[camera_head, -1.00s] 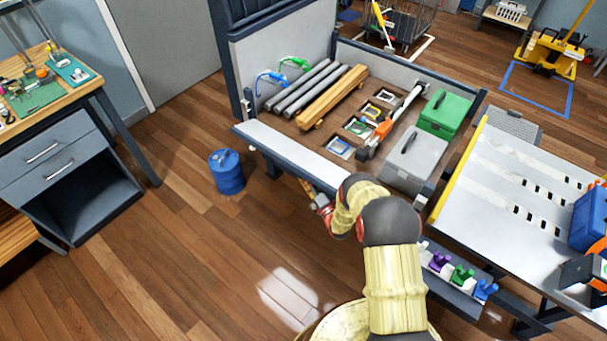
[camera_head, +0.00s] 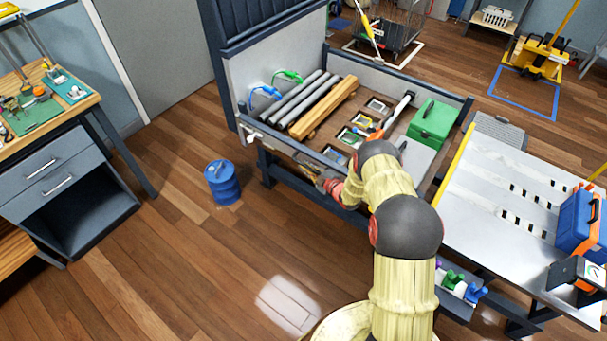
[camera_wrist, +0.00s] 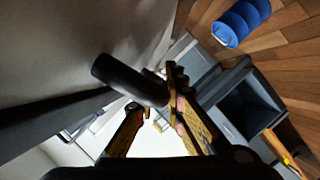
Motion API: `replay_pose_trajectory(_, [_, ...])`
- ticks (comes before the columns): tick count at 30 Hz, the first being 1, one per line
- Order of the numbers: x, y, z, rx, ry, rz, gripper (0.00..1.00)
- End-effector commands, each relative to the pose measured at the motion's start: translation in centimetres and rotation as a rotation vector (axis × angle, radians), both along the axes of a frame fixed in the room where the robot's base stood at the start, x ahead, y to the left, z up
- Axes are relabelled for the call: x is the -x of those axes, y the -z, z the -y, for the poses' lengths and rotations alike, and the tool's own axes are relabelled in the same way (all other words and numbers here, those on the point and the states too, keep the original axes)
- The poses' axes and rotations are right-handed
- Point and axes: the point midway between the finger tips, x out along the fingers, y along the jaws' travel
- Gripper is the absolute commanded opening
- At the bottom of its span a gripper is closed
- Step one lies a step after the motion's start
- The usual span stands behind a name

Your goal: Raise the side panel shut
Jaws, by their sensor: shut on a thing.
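The side panel (camera_head: 285,147) runs along the near side of the cargo bed and now looks steeply upright, with mainly its narrow top edge showing. In the wrist view a pale grey surface that looks like the panel (camera_wrist: 60,40) fills the upper left. A thick dark round handle (camera_wrist: 130,80) stands out from it. My gripper (camera_head: 325,180) is low at the panel's near side. Its yellow fingers also show in the wrist view (camera_wrist: 158,98), closed around the dark handle. My arm hides the right part of the panel, so I cannot tell whether it meets the bed's end there.
The bed holds grey pipes (camera_head: 300,100), a wooden beam (camera_head: 325,107) and a green case (camera_head: 433,122). A blue drum (camera_head: 223,183) stands on the floor to the left. A metal-topped table (camera_head: 500,200) is close on the right. The floor at front left is clear.

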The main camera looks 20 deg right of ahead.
Motion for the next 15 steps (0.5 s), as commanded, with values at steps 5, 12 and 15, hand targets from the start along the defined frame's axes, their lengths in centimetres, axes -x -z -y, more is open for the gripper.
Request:
replay_pose_trajectory(5, [-1.2, -1.2, 1.5, -0.1, 0.004, -0.063, 0.0])
replay_pose_trajectory(12, [-1.9, -1.6, 2.4, -0.132, 0.002, -0.089, 0.0])
replay_pose_trajectory(15, [-2.0, -1.6, 2.7, -0.132, 0.002, -0.089, 0.0])
